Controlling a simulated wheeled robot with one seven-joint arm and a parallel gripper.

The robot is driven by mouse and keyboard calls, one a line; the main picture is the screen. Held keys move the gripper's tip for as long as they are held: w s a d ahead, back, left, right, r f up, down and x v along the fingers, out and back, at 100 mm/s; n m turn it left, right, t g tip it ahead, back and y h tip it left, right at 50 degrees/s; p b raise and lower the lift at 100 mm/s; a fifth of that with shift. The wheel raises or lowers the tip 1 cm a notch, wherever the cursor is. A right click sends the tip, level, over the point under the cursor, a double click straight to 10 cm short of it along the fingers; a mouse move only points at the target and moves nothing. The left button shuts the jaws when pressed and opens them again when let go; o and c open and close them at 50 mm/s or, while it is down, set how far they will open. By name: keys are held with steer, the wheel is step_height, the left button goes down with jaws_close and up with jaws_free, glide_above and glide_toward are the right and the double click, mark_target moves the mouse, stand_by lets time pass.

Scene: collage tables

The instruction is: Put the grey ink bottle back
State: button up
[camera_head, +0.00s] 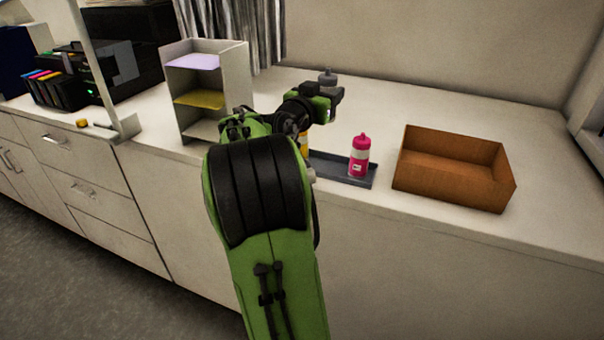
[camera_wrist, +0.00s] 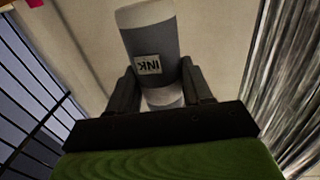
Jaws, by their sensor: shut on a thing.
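The grey ink bottle (camera_wrist: 152,42) with a white label reading INK is between the two fingers of my gripper (camera_wrist: 163,90) in the wrist view. In the head view my gripper (camera_head: 326,92) is shut on the bottle, whose grey top (camera_head: 327,76) shows above the fingers. My gripper is raised above the counter, behind the dark tray (camera_head: 340,170). A pink-capped ink bottle (camera_head: 359,158) stands upright on the tray's right part. A yellow bottle (camera_head: 304,145) is mostly hidden behind my arm. The tray's left part is hidden too.
An open brown box (camera_head: 455,190) stands right of the tray. A small shelf unit (camera_head: 190,50) with purple and yellow sheets stands to the left. A black printer (camera_head: 120,65) is farther left. Behind the tray the counter (camera_head: 375,105) is clear.

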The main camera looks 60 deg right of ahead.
steer(key=shift+g, duration=0.3)
steer(key=f, duration=0.1)
steer(key=s+f+b, duration=0.1)
steer(key=f, duration=0.1)
steer(key=d+f, duration=0.1)
steer(key=shift+s+f+b, duration=0.25)
steer(key=shift+f+b, duration=0.05)
steer(key=shift+b, duration=0.05)
steer(key=f+b, duration=0.1)
steer(key=f, duration=0.3)
steer(key=f+b, duration=0.2)
steer(key=f, duration=0.3)
steer(key=shift+w+a, duration=0.15)
steer(key=shift+a, duration=0.05)
steer(key=shift+f+b, duration=0.25)
steer(key=shift+b, duration=0.05)
steer(key=o, duration=1.1)
steer(key=shift+o, duration=0.2)
steer(key=shift+r, duration=0.2)
